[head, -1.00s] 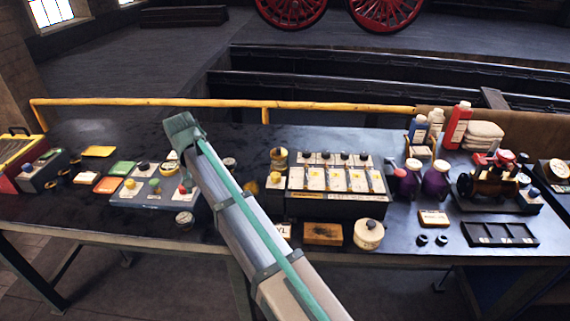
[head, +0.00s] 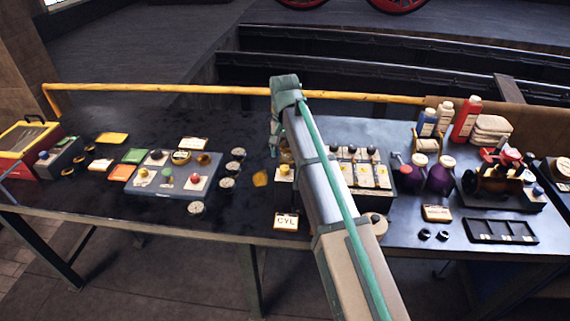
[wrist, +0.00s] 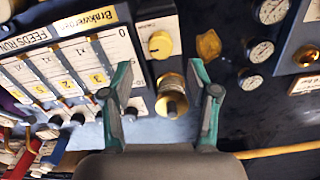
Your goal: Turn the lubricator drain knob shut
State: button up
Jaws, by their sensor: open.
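The lubricator is a dark box with a white-carded top (head: 375,176), partly hidden by my arm in the head view; its "FEEDS" face (wrist: 75,70) shows in the wrist view. At its left end is a yellow knob (head: 284,170), also in the wrist view (wrist: 159,44), with small unreadable lettering beside it. A brass cup-like fitting (wrist: 171,95) stands beside that knob. Which one is the drain knob I cannot tell for certain. My gripper (wrist: 159,70) is open and empty; its fingers frame the space around the yellow knob and brass fitting, apparently above them. It points down in the head view (head: 276,148).
Left of the lubricator are several round gauges (head: 227,183) and a blue-grey knob panel (head: 150,187). A CYL card (head: 286,222) lies in front. Purple jars (head: 440,176) and bottles stand to the right. A yellow rail (head: 180,89) runs behind the table.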

aim_at(285, 167)
jog(key=shift+f+p, duration=0.8)
jog(key=shift+f, duration=2.35)
grip_shut()
